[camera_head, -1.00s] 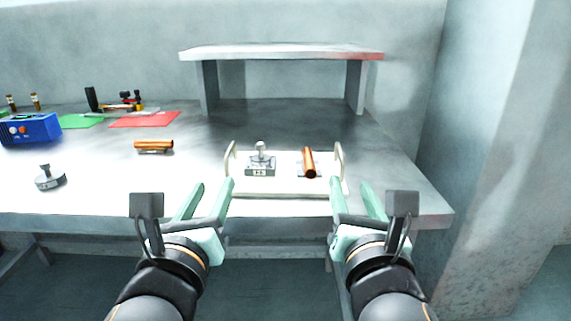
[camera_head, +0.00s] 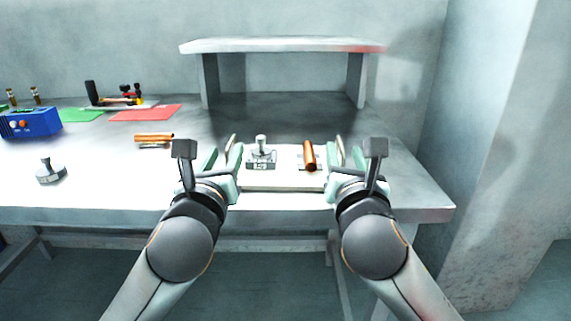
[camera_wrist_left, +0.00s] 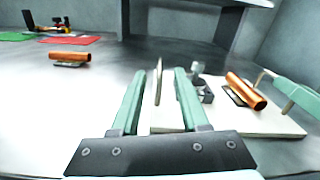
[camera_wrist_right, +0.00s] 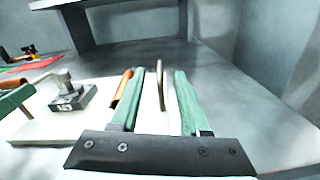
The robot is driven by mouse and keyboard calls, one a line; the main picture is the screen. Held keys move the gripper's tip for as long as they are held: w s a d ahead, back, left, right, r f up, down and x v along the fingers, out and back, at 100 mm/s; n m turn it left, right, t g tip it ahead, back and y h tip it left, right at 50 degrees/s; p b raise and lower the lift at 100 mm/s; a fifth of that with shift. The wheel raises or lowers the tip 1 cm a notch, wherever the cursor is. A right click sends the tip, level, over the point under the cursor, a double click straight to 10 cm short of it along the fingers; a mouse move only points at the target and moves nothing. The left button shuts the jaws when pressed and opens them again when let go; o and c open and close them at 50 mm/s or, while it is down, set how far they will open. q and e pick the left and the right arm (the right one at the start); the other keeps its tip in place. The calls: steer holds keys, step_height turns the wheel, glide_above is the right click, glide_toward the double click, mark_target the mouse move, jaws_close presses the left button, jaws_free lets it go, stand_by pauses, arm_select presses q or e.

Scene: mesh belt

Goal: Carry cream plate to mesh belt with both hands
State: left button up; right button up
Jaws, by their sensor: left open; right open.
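The cream plate (camera_head: 284,181) lies flat on the table, with an upright loop handle at each side. A grey metal block with a knob (camera_head: 262,155) and a copper cylinder (camera_head: 309,156) on a small base rest on it. My left gripper (camera_head: 226,160) is open at the left handle (camera_wrist_left: 158,80), which shows between its fingers in the left wrist view. My right gripper (camera_head: 345,160) is open at the right handle (camera_wrist_right: 161,85), which shows between its fingers in the right wrist view. No mesh belt can be made out.
A raised shelf (camera_head: 280,45) stands at the back of the table (camera_head: 100,190). To the left are a second copper cylinder (camera_head: 154,138), a grey knobbed weight (camera_head: 50,172), a blue box (camera_head: 30,124), and red (camera_head: 146,113) and green mats (camera_head: 82,115). A wall stands at the right.

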mark_target(229, 145)
arm_select(q)
steer(key=shift+w, duration=1.8)
arm_select(e)
steer(key=shift+w+d, duration=0.1)
steer(key=shift+w, duration=1.7)
arm_select(q)
jaws_close()
arm_select(e)
jaws_close()
arm_select(q)
steer(key=shift+d, duration=0.15)
steer(key=shift+r, duration=0.3)
arm_select(e)
steer(key=shift+r, duration=0.3)
